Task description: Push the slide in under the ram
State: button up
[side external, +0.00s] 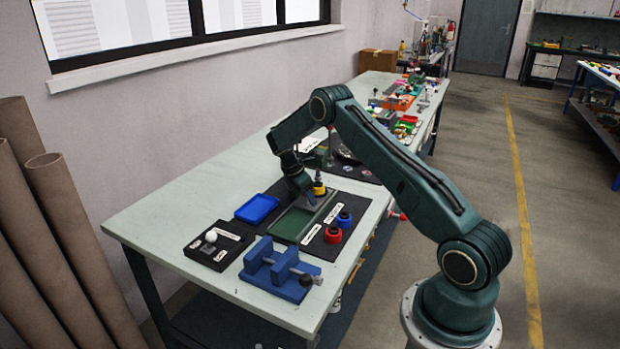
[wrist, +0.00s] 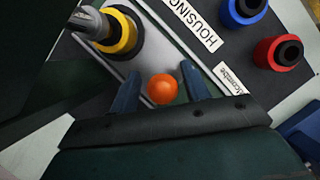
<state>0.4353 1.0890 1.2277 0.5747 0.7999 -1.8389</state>
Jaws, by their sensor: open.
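My gripper (side external: 307,192) points down over the dark mat; in the wrist view its two blue-grey fingers (wrist: 160,72) stand apart. An orange ball-shaped knob (wrist: 162,88) shows between the fingers, with a gap on each side. Its height against the fingertips is hard to tell. A grey plate (wrist: 150,65), which looks like the slide, lies beyond it. I cannot make out the ram; my arm covers that area.
A blue cup (side external: 344,219) and a red cup (side external: 333,235) stand right of a green-floored tray (side external: 291,226), near white labels.

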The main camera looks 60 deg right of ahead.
jog(key=v, duration=1.3)
jog(key=shift+r, duration=0.35)
jog(key=s+a+r+m+t, duration=0.25)
jog(key=s+a+r, duration=0.35)
jog(key=a+r, duration=0.3)
jog(key=s+a+r+m+t, duration=0.25)
jog(key=s+a+r, duration=0.35)
jog(key=r, duration=0.5)
jog(key=s+a+m+t+y, duration=0.1)
jog(key=s+a+m+y, duration=0.1)
jog(key=s+a, duration=0.5)
jog(key=s+a+f+m+t+y, duration=0.1)
jog(key=s+a+m, duration=0.3)
jog(key=s, duration=0.9)
jog(key=a+t, duration=0.1)
jog(key=a, duration=0.2)
jog(key=shift+a+f+y, duration=0.35)
jog(key=shift+y, duration=0.05)
